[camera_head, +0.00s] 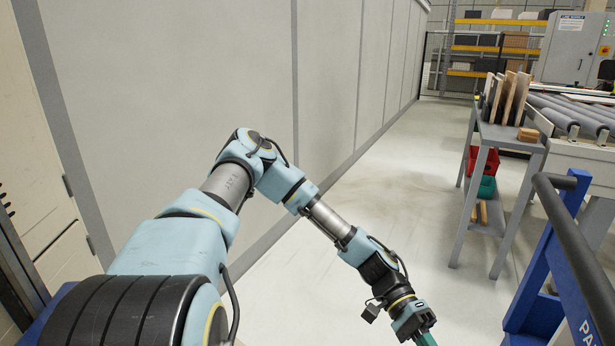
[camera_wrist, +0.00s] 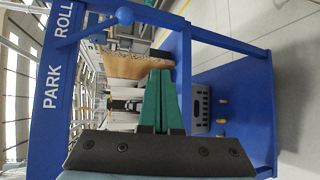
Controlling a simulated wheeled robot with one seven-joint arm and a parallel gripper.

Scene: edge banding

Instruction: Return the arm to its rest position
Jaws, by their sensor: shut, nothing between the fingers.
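My arm, light blue and grey, reaches from the lower left of the head view, bends near the wall and slopes down to the lower right. My gripper (camera_head: 425,339) is at the bottom edge of the head view, partly cut off, with green fingers. In the wrist view, the green fingers of my gripper (camera_wrist: 162,76) are together and hold nothing. They point toward a blue frame marked "PARK ROLL" (camera_wrist: 52,70), apparently with some room between.
A grey panelled wall (camera_head: 230,70) runs along the left. A grey trolley (camera_head: 507,136) with upright boards, a red bin (camera_head: 483,160) and a green bin (camera_head: 487,187) stands right. A blue frame with a dark handle (camera_head: 575,240) is close at the lower right. The floor (camera_head: 400,170) between is clear.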

